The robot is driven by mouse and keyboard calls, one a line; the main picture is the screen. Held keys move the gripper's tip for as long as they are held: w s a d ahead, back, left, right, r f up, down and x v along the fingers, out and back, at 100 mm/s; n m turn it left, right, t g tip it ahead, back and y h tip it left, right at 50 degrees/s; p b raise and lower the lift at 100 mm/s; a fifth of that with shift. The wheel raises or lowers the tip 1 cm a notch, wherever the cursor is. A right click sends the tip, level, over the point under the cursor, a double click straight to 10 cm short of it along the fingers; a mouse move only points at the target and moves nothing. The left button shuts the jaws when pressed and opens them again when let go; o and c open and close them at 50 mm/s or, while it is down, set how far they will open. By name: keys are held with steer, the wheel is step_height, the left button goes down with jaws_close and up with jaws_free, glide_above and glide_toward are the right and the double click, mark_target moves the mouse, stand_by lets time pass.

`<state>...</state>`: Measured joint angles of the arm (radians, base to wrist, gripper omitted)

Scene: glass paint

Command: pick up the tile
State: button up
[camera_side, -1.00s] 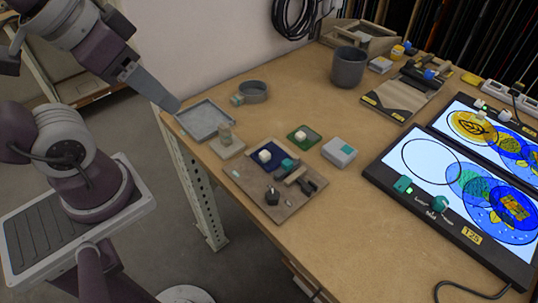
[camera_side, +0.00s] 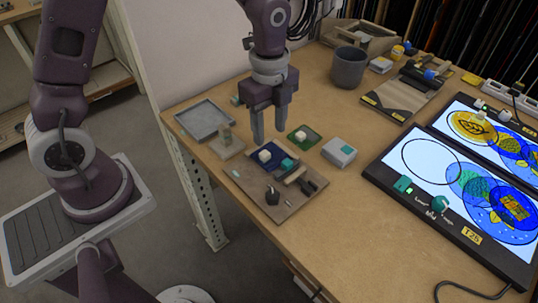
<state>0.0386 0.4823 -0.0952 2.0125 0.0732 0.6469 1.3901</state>
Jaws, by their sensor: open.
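Several pieces could be the tile, and I cannot tell which one is meant. A dark blue square (camera_side: 276,151) with a white block (camera_side: 264,156) on it lies at the far end of a brown board (camera_side: 296,206). A green square (camera_side: 313,137) with a white block (camera_side: 300,136) on it lies on the table just beyond the board. My gripper (camera_side: 270,136) points down, open, with nothing between its fingers. It hangs over the area by the blue and green squares, and its fingers hide part of the table there.
The board also carries a teal block (camera_side: 287,164), a dark knob (camera_side: 272,196) and dark pieces. A grey tray (camera_side: 203,119) lies left, a grey box (camera_side: 339,151) right, a dark cup (camera_side: 348,68) behind. Lit panels (camera_side: 392,159) fill the right; the front middle table (camera_side: 350,230) is clear.

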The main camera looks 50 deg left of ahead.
mark_target(265, 153)
steer(key=f, duration=0.4)
steer(key=s+f, duration=0.1)
steer(key=f, duration=0.2)
steer(key=shift+a, duration=0.3)
steer(key=shift+r, duration=0.1)
jaws_close()
